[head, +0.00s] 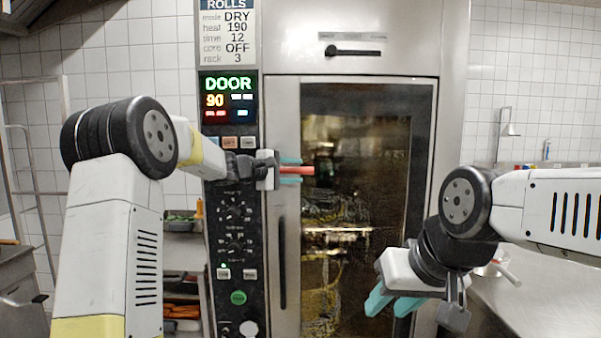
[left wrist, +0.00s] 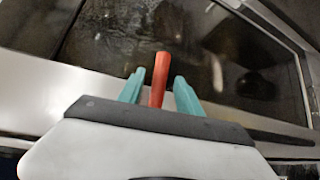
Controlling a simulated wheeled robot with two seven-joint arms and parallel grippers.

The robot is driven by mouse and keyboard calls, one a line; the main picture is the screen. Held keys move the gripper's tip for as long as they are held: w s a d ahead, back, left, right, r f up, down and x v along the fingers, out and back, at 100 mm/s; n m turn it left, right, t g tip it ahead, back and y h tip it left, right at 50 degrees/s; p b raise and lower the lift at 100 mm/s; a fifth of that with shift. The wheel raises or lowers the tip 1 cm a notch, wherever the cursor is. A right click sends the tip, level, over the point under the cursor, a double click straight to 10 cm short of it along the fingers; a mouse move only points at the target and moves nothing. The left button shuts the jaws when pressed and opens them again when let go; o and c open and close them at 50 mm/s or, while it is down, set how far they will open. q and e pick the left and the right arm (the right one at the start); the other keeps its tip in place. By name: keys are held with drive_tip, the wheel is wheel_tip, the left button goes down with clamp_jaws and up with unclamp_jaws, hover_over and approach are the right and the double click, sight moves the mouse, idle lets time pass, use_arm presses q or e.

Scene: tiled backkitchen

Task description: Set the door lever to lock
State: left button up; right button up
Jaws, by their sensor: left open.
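A red lever (head: 298,169) sticks out at the left edge of the oven door (head: 292,110). My left gripper (head: 290,170) is at the lever, with one teal finger above it and one below. In the left wrist view the red lever (left wrist: 159,78) stands between the two fingers, with a gap visible on each side. The left gripper is open. The lever's base is hidden by the gripper. My right gripper (head: 393,303) is in front of the lower right of the door, its fingers apart and empty.
A control panel (head: 236,255) with knobs and buttons lies left of the door. Its display (head: 229,98) reads DOOR and 90. A black handle (head: 353,51) sits above the door. A rack with trays (head: 184,250) stands left, and a steel counter (head: 540,290) is at right.

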use_arm(q)
drive_tip(key=shift+x, duration=1.45)
clamp_jaws()
idle(0.3)
